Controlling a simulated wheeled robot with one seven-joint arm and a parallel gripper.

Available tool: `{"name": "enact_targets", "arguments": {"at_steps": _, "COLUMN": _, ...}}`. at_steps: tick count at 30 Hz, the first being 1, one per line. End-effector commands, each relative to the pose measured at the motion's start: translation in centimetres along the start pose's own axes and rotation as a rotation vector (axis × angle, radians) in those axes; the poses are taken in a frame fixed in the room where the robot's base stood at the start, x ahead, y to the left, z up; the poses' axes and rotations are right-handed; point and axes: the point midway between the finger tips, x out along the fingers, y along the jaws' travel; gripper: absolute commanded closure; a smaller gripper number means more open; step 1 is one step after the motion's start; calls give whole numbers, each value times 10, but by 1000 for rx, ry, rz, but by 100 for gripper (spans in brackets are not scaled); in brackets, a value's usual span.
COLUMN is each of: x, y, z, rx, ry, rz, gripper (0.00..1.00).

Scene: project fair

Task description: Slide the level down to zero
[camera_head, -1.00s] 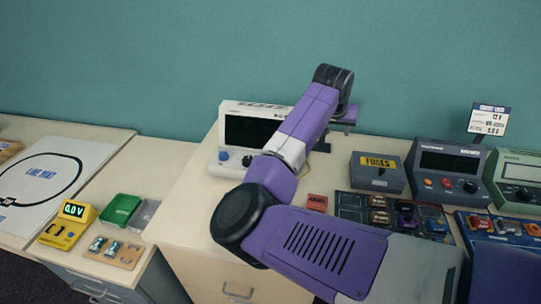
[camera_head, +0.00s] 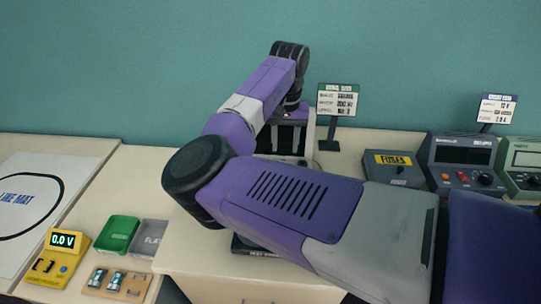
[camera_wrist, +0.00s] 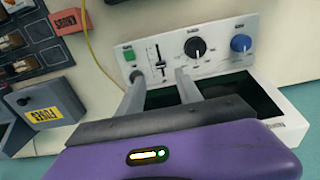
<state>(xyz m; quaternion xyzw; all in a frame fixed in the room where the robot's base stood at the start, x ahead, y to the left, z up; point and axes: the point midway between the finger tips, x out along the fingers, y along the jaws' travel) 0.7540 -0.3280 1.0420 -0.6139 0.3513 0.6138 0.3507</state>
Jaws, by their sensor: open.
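The white signal unit (camera_wrist: 230,52) has a green button (camera_wrist: 129,54), a slider with a dark cap (camera_wrist: 160,64) in an upright slot, a black dial (camera_wrist: 196,48), a blue knob (camera_wrist: 241,43) and a dark screen (camera_wrist: 240,92). My gripper (camera_wrist: 158,75) is open, its two pale fingers apart over the unit. The fingertips lie on either side of the slider's lower end in the wrist view. I cannot tell whether they touch the panel.
A sign (camera_head: 338,101) stands right of the unit. A grey fuses box (camera_head: 394,167) and a dark meter unit (camera_head: 462,160) are further right. A yellow meter (camera_head: 62,250), a green tray (camera_head: 119,233) and a grey tray (camera_head: 150,238) are at the left. A yellow wire (camera_wrist: 97,50) runs near the unit.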

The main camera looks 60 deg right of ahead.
Motion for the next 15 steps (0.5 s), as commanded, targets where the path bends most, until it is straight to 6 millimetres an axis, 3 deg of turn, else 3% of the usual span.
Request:
{"name": "enact_targets", "arguments": {"at_steps": 5, "x": 12, "y": 0, "z": 1, "rx": -1, "ry": -4, "rz": 1, "gripper": 58}}
{"name": "enact_targets", "arguments": {"at_steps": 15, "x": 62, "y": 0, "z": 1, "rx": -1, "ry": -4, "rz": 0, "gripper": 58}}
